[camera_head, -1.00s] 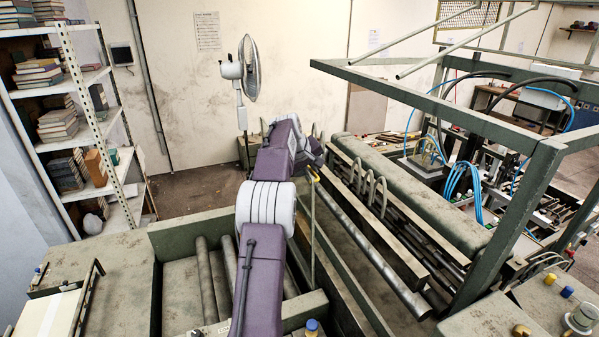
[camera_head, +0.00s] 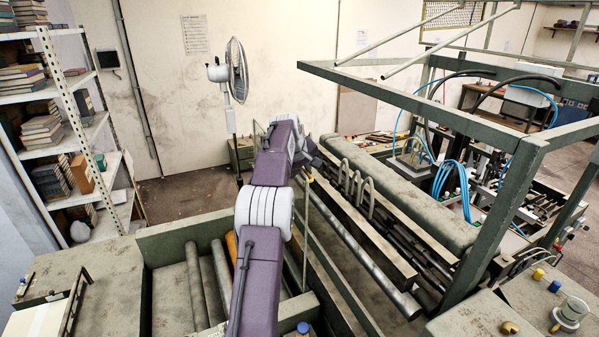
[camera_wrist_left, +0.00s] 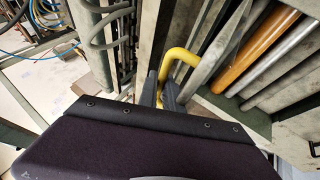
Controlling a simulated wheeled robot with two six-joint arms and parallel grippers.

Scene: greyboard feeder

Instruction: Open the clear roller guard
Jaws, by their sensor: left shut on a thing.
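My left gripper (camera_wrist_left: 165,92) is shut on a yellow bent handle (camera_wrist_left: 180,58) in the left wrist view. In the head view my left arm reaches forward over the roller bay, and the gripper (camera_head: 306,170) is mostly hidden behind its wrist. A small yellowish bit of the handle shows beside it. The clear guard panel itself is hard to make out, and I cannot tell its angle. Grey rollers (camera_head: 195,285) lie in the bay left of the arm, and an orange roller (camera_wrist_left: 258,48) shows right of the handle in the wrist view. My right gripper is not in view.
A green frame (camera_head: 520,170) and a long padded beam (camera_head: 400,185) stand to the right. A bookshelf (camera_head: 95,135) is at the left and a fan (camera_head: 235,70) at the back. The bay's green walls (camera_head: 190,225) are close around my arm.

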